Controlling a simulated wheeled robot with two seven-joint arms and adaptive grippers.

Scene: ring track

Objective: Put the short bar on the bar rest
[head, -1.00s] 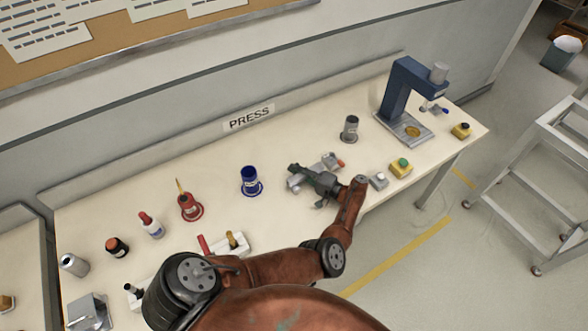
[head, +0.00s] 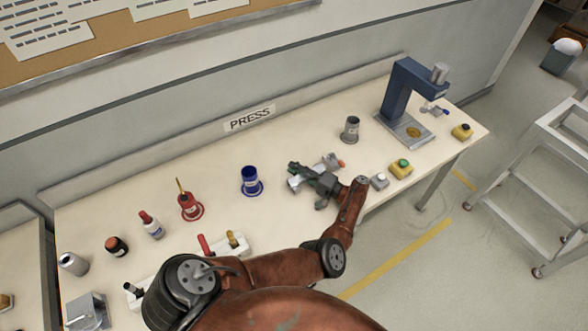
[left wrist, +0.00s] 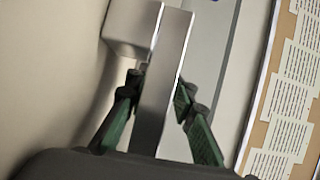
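My left gripper (head: 304,184) is low over the middle of the bench, its green fingers pointing left. In the left wrist view its two fingers (left wrist: 158,88) close in on both sides of a grey metal bar (left wrist: 160,85), which I take for the short bar. Both fingertips seem to touch its sides. A pale grey block (left wrist: 130,28) shows beside the bar's far end; I cannot tell if it is the bar rest or if they touch. In the head view the fingers partly hide the grey pieces there. My right gripper is not in view.
A blue cup (head: 250,183) stands left of the gripper and a grey cup (head: 350,130) behind it. The blue press (head: 395,92) is at right, near a green-button box (head: 401,168). A white rack (head: 228,247) with red and yellow handles is at front left.

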